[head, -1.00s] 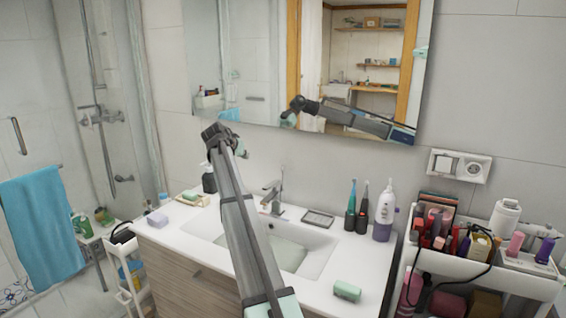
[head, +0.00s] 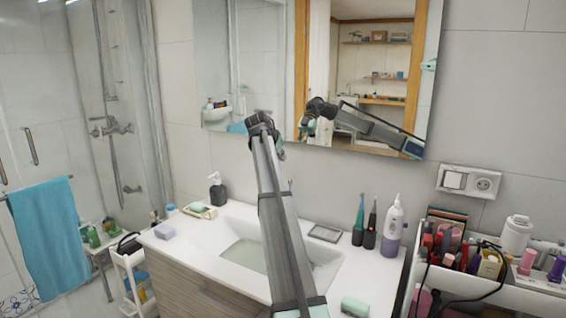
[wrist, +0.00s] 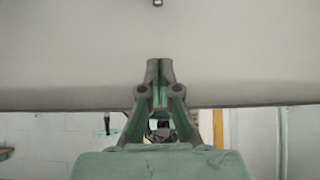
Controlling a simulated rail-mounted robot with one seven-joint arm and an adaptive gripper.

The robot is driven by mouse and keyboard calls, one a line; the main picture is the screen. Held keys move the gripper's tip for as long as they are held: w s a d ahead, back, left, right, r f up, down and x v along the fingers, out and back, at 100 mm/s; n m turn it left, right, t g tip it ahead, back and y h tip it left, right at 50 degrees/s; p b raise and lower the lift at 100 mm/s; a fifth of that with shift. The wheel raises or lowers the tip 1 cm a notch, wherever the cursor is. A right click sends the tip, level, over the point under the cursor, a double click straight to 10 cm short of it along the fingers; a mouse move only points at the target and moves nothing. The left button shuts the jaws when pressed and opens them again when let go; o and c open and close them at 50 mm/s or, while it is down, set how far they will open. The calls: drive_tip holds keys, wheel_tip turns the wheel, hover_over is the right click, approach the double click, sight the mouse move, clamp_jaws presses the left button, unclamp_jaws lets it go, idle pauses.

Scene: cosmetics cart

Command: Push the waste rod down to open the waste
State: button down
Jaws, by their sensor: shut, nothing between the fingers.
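The thin waste rod (head: 290,185) shows only as a short upright tip just right of my arm, in front of the wall. My arm hides most of the tap and the rod's lower part. My gripper (head: 280,153) is above the back of the basin, near the wall below the mirror, and above the rod tip in the picture. In the wrist view my gripper (wrist: 159,63) is shut and empty, its fingertips together in front of the pale wall. A small dark-ringed knob (wrist: 157,3) is at the top edge, apart from the fingertips; it may be the rod's top.
The white basin (head: 243,255) lies under my arm. A soap dispenser (head: 217,190) stands left; toothbrushes (head: 359,220) and a white-purple bottle (head: 391,228) stand right. The mirror (head: 240,60) hangs close behind my gripper. A green soap (head: 354,307) lies at the front.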

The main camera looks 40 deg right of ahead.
drive_tip(key=p+x, duration=0.1)
drive_tip(key=x, duration=0.3)
drive_tip(key=a+f+p+x, duration=0.1)
drive_tip(key=x, duration=0.2)
drive_tip(key=s+f+p+x, duration=0.1)
drive_tip(key=x, duration=0.3)
drive_tip(key=shift+w+a+f+p, duration=0.15)
drive_tip(key=shift+a+f+p, duration=0.05)
drive_tip(key=shift+a+p, duration=0.1)
wheel_tip(320, 180, down, 2)
drive_tip(key=shift+f+b, duration=0.1)
drive_tip(key=shift+b, duration=0.8)
drive_tip(key=w+d+r+b+v, duration=0.1)
drive_tip(key=d+r+v, duration=0.1)
drive_tip(key=v, duration=1.1)
drive_tip(key=shift+b, duration=0.3)
